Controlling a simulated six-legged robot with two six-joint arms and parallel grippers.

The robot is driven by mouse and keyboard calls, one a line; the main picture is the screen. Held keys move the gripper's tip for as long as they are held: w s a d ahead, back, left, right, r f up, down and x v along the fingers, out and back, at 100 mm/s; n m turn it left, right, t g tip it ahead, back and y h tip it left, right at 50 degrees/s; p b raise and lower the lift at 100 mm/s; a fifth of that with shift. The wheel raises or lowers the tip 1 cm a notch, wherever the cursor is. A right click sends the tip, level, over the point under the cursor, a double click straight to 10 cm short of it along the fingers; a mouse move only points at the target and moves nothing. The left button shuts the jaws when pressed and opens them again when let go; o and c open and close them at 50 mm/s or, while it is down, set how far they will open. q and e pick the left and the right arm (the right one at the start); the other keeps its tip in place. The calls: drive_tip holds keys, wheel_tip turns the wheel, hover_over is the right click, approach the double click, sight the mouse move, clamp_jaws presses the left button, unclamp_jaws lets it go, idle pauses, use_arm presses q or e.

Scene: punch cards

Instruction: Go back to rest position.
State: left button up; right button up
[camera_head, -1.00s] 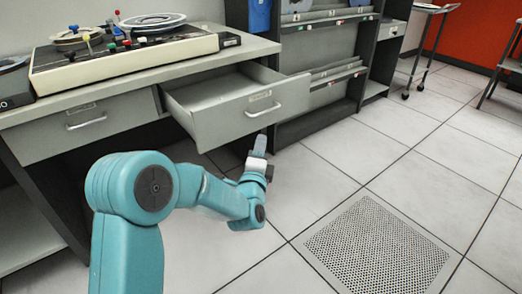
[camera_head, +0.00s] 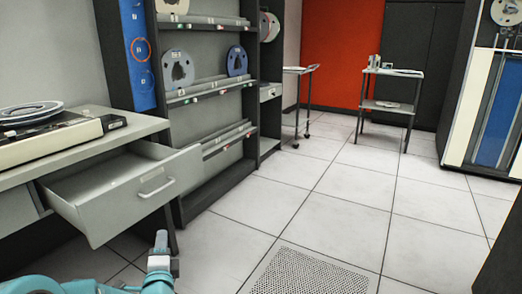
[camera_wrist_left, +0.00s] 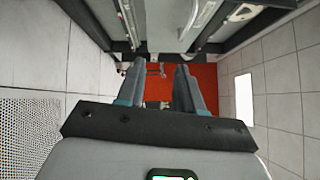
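My left gripper (camera_head: 161,243) is at the bottom left of the head view, with part of its teal arm beside it. It is just in front of and below the pulled-out drawer (camera_head: 137,189). In the left wrist view, the two grey fingers of the left gripper (camera_wrist_left: 161,70) stand apart with nothing between them. The drawer is open and its visible inside looks empty. Most of the left arm is cut off by the picture's lower edge. My right gripper is not in view.
A desk (camera_head: 140,125) with a tape machine (camera_head: 50,140) stands at left. A rack (camera_head: 230,194) holding several reels is behind the drawer. Carts (camera_head: 393,75) stand farther back. The tiled floor (camera_head: 330,200) is clear in the middle, with a perforated panel (camera_head: 310,275) at the front.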

use_arm(q)
drive_tip(key=s+d+f+n+g+h, duration=0.1)
drive_tip(key=s+d+f+g+h, duration=0.2)
drive_tip(key=f, duration=0.5)
drive_tip(key=s+d+f+n+g+h, duration=0.1)
drive_tip(key=s+d+f+g, duration=0.15)
drive_tip(key=s+f, duration=0.4)
drive_tip(key=s+d+f+n+g+h, duration=0.15)
drive_tip(key=d+f, duration=0.25)
drive_tip(key=f, duration=0.5)
drive_tip(key=s+d+f+n+g+h, duration=0.2)
drive_tip(key=s+d+f+n+g, duration=0.1)
drive_tip(key=s+n, duration=0.3)
drive_tip(key=s+d+f+n+g+h, duration=0.1)
drive_tip(key=s+d+f+n+g, duration=0.2)
drive_tip(key=s, duration=0.5)
drive_tip(key=s+d+f+n+g+h, duration=0.25)
drive_tip(key=s+n+g, duration=0.2)
drive_tip(key=s, duration=0.25)
wheel_tip(320, 180, up, 34)
drive_tip(key=s+d+p, duration=0.1)
drive_tip(key=p, duration=3.3)
drive_tip(key=shift+s+n+y, duration=0.3)
drive_tip(key=shift+n, duration=0.1)
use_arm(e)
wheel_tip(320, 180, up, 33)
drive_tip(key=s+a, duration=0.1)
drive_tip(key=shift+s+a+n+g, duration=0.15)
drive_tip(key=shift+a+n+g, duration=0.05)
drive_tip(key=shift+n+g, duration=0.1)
